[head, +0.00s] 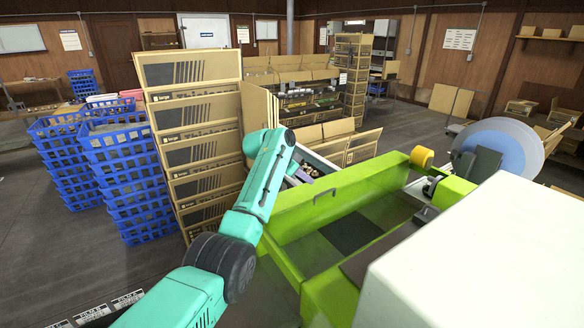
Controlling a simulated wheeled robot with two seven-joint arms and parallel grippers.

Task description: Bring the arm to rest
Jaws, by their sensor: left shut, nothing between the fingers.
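My left arm (265,185), teal with dark joints, comes in from the bottom left and reaches up beside the green machine. My left gripper (293,181) is at its far end, small and partly hidden behind the forearm. It is shut and empty, close to the metal-edged bin with the mushrooms (308,171). The gap between gripper and mushrooms is hard to judge. My right gripper is not in view.
A lime-green machine (400,175) with a yellow roller (421,157) and a large disc (500,150) fills the right. Stacked cardboard boxes (205,130) stand close behind my arm. Stacked blue crates (130,185) stand at left. Open floor lies at lower left.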

